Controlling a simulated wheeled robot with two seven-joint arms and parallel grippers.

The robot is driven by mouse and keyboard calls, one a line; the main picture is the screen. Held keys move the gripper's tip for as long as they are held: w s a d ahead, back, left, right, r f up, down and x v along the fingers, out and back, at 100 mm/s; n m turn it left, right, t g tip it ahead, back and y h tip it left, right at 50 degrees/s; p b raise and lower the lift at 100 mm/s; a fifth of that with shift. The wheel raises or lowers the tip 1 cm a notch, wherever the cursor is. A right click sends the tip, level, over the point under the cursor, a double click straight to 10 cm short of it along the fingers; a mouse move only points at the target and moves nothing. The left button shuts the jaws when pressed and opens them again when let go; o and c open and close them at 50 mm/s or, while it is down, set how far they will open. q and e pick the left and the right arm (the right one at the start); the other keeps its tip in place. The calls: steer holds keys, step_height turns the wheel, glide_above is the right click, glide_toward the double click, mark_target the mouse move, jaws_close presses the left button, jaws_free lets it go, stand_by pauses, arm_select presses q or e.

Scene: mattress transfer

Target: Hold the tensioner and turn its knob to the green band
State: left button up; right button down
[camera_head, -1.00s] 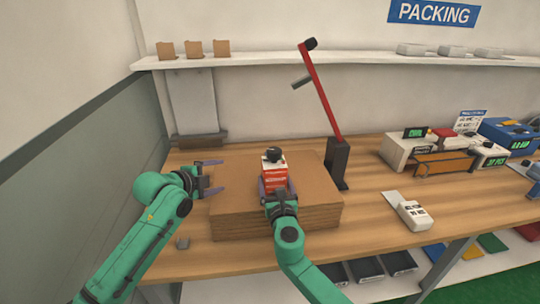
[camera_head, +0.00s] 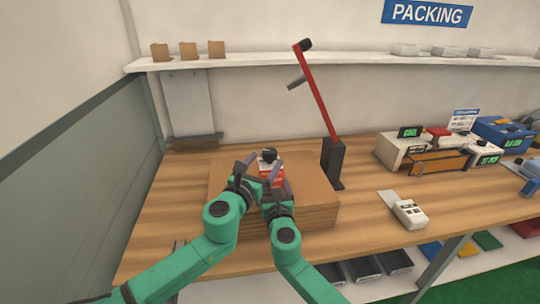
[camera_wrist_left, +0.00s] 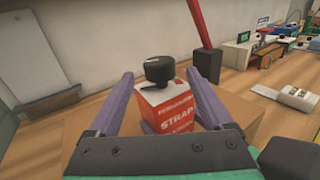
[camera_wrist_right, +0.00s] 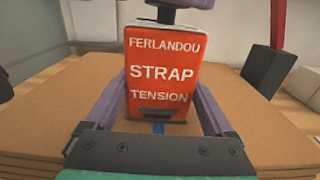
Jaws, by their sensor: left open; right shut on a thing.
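The tensioner (camera_wrist_right: 164,75) is a red box with a pale top, marked "STRAP TENSION", and stands upright above the cardboard stack (camera_head: 310,205). My right gripper (camera_wrist_right: 163,105) is shut on its lower body. The black knob (camera_wrist_left: 159,70) sits on top of the tensioner. My left gripper (camera_wrist_left: 158,95) is open, with its two purple fingers on either side of the tensioner and knob, apart from the knob as far as the left wrist view shows. In the head view my left gripper (camera_head: 257,172) partly hides the tensioner. No green band is visible on the dial.
A red lever on a black post (camera_head: 333,160) stands right behind the stack. A white handheld device (camera_head: 410,213) lies to the right. Label machines (camera_head: 400,150) stand farther right. Bare wood lies left of the stack.

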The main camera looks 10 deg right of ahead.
mark_target(269, 155)
arm_select(q)
steer(key=x, duration=0.4)
steer(key=shift+w+d, duration=0.1)
jaws_close()
steer(key=shift+w+r+m+h, duration=0.1)
steer(key=shift+m+h, duration=0.2)
steer(key=shift+h, duration=0.1)
steer(key=shift+m+g+h, duration=0.9)
steer(key=shift+g+h, duration=0.2)
steer(key=shift+m+g+h, duration=1.6)
steer(key=shift+m+g, duration=0.2)
steer(key=shift+g, duration=0.5)
steer(key=shift+a, duration=0.2)
jaws_free()
